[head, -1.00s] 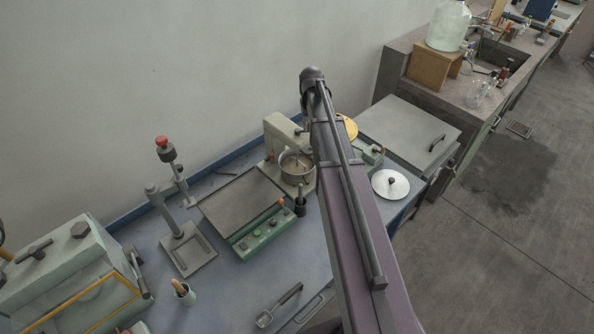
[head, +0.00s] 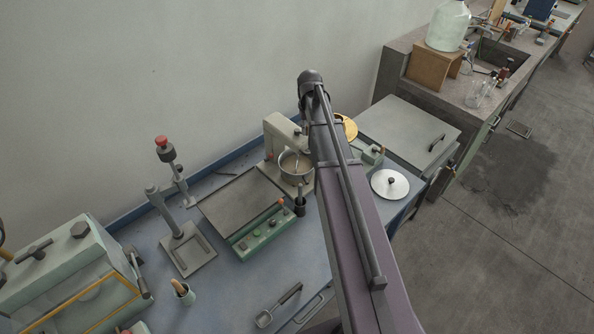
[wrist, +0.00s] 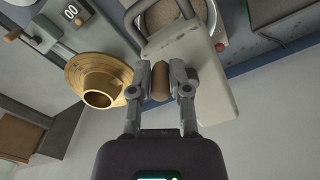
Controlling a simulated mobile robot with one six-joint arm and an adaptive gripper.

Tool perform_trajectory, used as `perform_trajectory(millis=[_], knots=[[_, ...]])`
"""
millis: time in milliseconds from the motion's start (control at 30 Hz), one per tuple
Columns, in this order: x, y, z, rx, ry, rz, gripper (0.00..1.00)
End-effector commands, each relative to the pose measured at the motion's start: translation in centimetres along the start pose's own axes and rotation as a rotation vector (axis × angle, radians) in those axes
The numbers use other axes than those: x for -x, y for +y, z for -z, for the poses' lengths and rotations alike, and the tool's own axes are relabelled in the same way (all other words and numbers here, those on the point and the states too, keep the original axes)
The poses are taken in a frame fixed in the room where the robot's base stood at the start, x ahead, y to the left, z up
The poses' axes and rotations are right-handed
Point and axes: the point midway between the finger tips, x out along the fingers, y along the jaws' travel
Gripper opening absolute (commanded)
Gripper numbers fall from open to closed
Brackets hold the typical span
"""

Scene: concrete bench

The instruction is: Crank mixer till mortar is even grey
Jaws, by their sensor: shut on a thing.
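The mixer (head: 281,129) is a pale cream-grey machine at the back of the blue bench. Its metal bowl (head: 296,170) stands under the head, with a stirring part inside. In the wrist view the mixer body (wrist: 205,85) lies just behind my gripper (wrist: 160,80), and the bowl's contents (wrist: 168,14) look grainy and brownish grey, partly cut off by the frame and the mixer. My gripper is shut on the brown crank knob (wrist: 160,88), one finger on each side. In the head view my arm hides the gripper and crank.
A brass flanged funnel-like part (wrist: 100,90) is close left of my gripper in the wrist view. A flat plate with a green control panel (head: 262,232), a stand with a red knob (head: 165,150) and a round lid (head: 390,185) share the bench.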

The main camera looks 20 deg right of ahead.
Motion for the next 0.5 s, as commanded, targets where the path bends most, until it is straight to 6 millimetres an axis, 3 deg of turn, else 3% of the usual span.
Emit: perform_trajectory(millis=[200, 500], knots=[[0.01, -1.32, -0.59, 0.004, 0.005, 0.007, 0.0], [0.0, -1.3, -0.6, 0.003, 0.004, 0.005, 0.0]])
